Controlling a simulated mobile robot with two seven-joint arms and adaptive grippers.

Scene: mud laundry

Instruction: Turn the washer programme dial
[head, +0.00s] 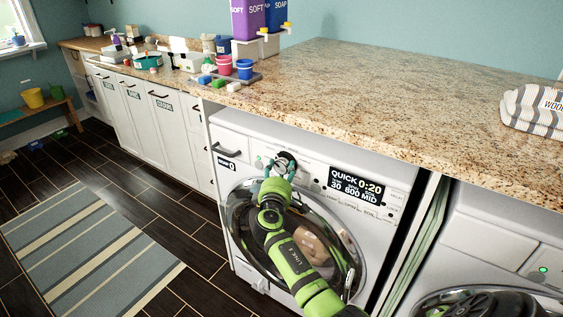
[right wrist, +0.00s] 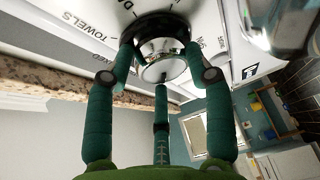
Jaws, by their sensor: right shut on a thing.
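The white washer (head: 240,150) stands under the granite counter. Its programme dial (head: 287,158) is on the front panel, left of the lit display (head: 356,186), which reads QUICK 0:20, 30, 800, MID. My green right gripper (head: 277,172) is at the dial, its arm crossing the round door. In the right wrist view the shiny dial (right wrist: 163,62) with its dark base sits between the teal fingers of the right gripper (right wrist: 160,75). The fingers are shut around it, partly hiding the printed labels, of which TOWELS is readable. My left gripper is not in view.
The granite counter (head: 390,95) overhangs just above the panel. Soap boxes (head: 262,18), cups and a striped towel (head: 537,108) rest on it. A second machine (head: 500,235) stands at right. White cabinets (head: 175,120) and a striped rug (head: 85,245) are at left.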

